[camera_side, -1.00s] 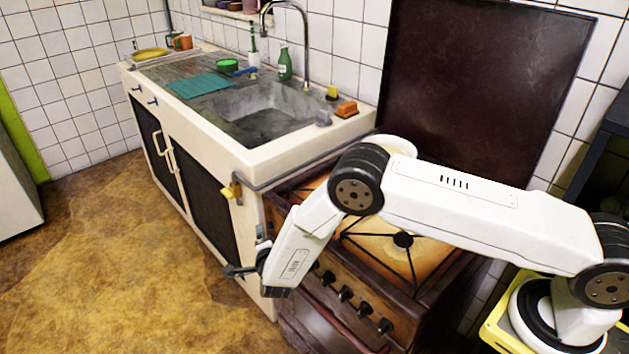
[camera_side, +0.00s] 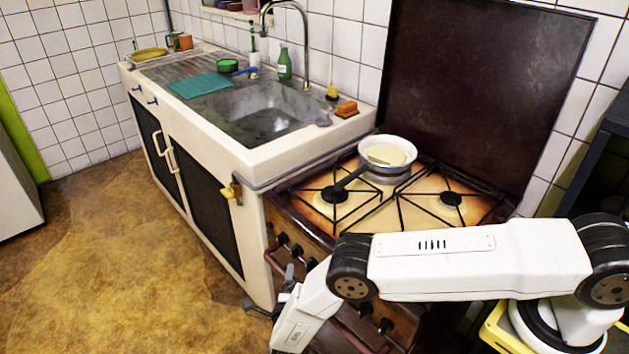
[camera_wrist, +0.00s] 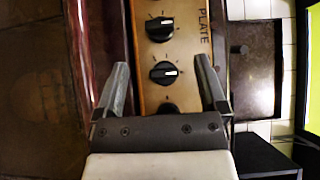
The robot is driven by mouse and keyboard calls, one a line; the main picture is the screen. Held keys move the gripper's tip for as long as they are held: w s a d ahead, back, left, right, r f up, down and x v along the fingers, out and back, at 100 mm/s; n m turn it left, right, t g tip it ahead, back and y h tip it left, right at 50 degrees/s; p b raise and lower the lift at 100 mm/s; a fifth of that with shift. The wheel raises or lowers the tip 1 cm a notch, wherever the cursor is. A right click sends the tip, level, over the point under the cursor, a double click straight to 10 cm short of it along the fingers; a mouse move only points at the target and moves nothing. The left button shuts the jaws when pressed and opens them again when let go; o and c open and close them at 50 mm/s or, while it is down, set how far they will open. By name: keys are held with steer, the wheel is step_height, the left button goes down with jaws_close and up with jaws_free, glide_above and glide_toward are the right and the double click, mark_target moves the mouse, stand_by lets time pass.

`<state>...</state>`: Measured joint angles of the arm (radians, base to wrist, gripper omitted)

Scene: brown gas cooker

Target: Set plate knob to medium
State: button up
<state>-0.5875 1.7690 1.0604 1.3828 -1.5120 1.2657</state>
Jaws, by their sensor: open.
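The word PLATE is printed on the brown cooker panel (camera_wrist: 190,100), level with the upper black knob (camera_wrist: 160,28), likely the plate knob, in the wrist view. Its white mark points right. A second black knob (camera_wrist: 164,72) sits between my fingers' tips, its white mark pointing right. A third knob (camera_wrist: 168,108) is partly hidden by my gripper's body. My gripper (camera_wrist: 159,62) is open and empty, its fingers on either side of the panel. In the side view my gripper (camera_side: 270,292) is in front of the cooker's front; my arm hides some knobs.
A white pan (camera_side: 388,152) stands on the back left of the cooker top (camera_side: 395,215). A dark red rail (camera_wrist: 90,50) runs left of the panel in the wrist view. The sink cabinet (camera_side: 205,205) stands left of the cooker. The floor (camera_side: 130,270) in front is clear.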

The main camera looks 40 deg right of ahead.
mark_target(294, 255)
steer(key=shift+x, duration=3.8)
jaws_close()
